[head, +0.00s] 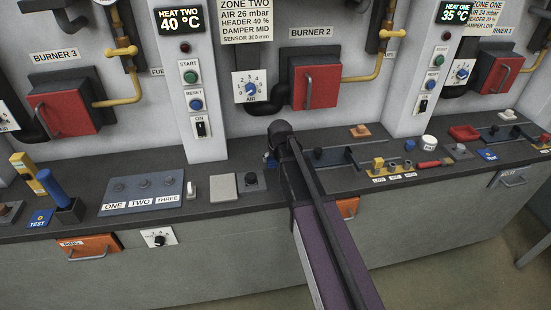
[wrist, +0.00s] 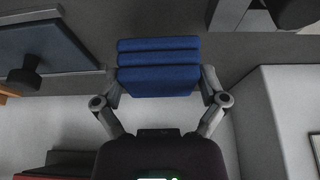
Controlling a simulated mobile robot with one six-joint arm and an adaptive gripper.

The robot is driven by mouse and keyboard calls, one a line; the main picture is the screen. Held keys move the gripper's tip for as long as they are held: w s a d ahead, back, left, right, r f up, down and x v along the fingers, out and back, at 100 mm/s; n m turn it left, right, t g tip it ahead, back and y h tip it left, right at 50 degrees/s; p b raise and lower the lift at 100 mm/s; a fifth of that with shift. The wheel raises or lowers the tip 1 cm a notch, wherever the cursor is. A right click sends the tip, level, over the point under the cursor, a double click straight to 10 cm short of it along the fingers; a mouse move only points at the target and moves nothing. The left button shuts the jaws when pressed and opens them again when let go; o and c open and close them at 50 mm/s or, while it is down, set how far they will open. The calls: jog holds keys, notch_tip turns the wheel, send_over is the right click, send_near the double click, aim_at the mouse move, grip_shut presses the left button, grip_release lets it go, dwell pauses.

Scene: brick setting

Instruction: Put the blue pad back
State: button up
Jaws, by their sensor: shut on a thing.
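The blue pad (wrist: 158,80) is a ridged blue block, in the wrist view between the two fingers of my gripper (wrist: 160,88). My gripper is shut on it, with one finger at each side. The pad's far end reaches over a dark grey surface. In the head view my own arm covers most of the gripper and the pad. Only a small blue patch (head: 269,161) shows left of the arm's end, and I cannot tell whether it is the pad.
The dark counter (head: 215,212) carries a ONE TWO THREE panel (head: 140,205), a light grey square block (head: 222,186) and a slider panel (head: 340,158). A blue cylinder (head: 53,186) stands at the left. White pillars (head: 190,110) rise behind. A panel with a dark knob (wrist: 27,78) is left of the pad.

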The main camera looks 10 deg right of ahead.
jog(key=shift+w+d+f, duration=0.1)
jog(key=shift+w+d, duration=0.15)
jog(key=shift+w, duration=0.85)
jog(key=shift+w+d+f, duration=0.1)
jog(key=shift+w+d, duration=0.1)
jog(key=shift+w, duration=0.85)
jog(key=shift+w, duration=0.1)
jog(key=shift+w+d, duration=0.1)
jog(key=shift+w, duration=0.15)
jog(key=shift+w+f+b, duration=0.3)
jog(key=shift+f+b, duration=0.35)
jog(key=shift+b, duration=0.15)
jog(key=shift+f+b, duration=1.2)
jog(key=shift+f, duration=0.15)
jog(key=o, duration=0.7)
jog(key=shift+c, duration=0.2)
jog(key=p+v, duration=1.1)
jog(key=v, duration=0.1)
